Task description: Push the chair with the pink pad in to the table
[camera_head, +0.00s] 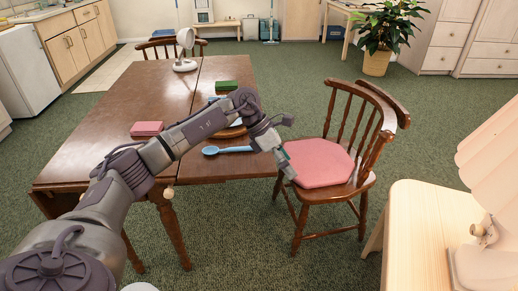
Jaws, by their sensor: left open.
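The wooden chair with the pink pad (318,163) stands at the right side of the brown wooden table (95,135). Its spindle back (352,115) is on the side away from the table, and the front of its seat is close to the table's right edge. My left arm reaches across the table from the lower left. My left gripper (287,166) is open at the front left edge of the seat, by the pink pad; whether it touches cannot be told. My right gripper is not in view.
A blue spoon (228,150), a pink block (146,128), a green block (226,85) and a white fan (185,48) are on the table. A pale side table (425,220) with a lamp stands at the right. Green carpet lies open behind the chair.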

